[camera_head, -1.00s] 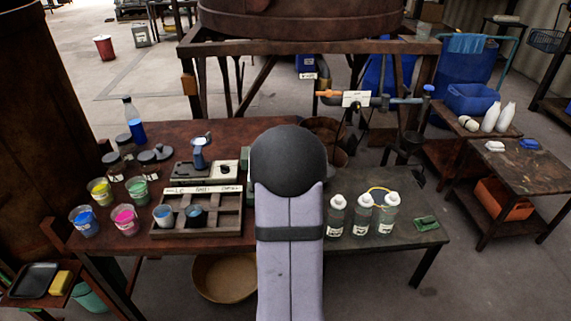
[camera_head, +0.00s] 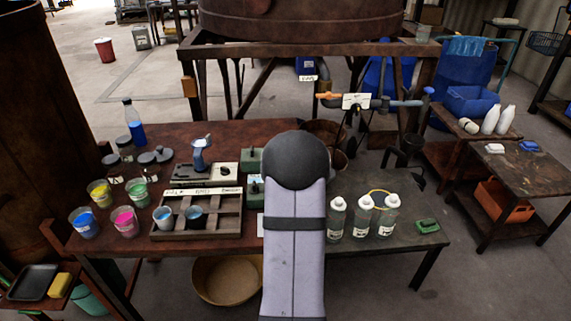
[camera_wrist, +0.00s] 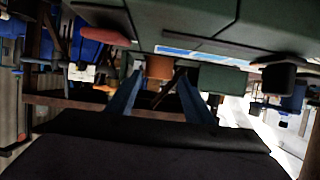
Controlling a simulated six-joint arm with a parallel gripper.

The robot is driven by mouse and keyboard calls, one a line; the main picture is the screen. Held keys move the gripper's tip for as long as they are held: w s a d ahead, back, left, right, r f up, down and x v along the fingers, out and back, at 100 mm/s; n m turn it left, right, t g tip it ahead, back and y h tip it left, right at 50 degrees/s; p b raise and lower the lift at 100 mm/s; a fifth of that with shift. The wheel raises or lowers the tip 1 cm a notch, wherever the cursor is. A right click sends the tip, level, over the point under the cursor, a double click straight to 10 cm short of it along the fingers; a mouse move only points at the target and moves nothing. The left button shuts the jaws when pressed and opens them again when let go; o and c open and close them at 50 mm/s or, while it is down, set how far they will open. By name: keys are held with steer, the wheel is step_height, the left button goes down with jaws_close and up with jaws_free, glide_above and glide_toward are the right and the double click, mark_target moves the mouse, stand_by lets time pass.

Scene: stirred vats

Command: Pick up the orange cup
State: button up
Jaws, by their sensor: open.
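I cannot make out an orange cup for certain. In the head view, paint cups stand at the left of the red-brown table: yellow (camera_head: 100,193), green (camera_head: 138,191), magenta (camera_head: 125,220) and blue (camera_head: 84,222). In the wrist view, an orange-brown shape (camera_wrist: 159,67) shows beyond the fingers; I cannot tell whether it is a cup. My gripper (camera_wrist: 158,98) is open, its two blue-grey fingers apart with nothing visibly held. In the head view my arm hides the gripper and part of the table behind it.
A compartmented wooden tray (camera_head: 228,222) holds two small cups at its left. Green boxes (camera_head: 252,161) stand beside my arm. Several clear bottles (camera_head: 363,215) stand on the dark table to the right. A tall blue-liquid bottle (camera_head: 134,122) stands at the back left.

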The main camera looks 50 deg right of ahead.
steer(key=shift+p+x, duration=0.7)
steer(key=shift+x, duration=1.9)
steer(key=shift+s+d, duration=0.15)
steer(key=shift+r, duration=0.1)
steer(key=c, duration=0.9)
steer(key=shift+r, duration=0.15)
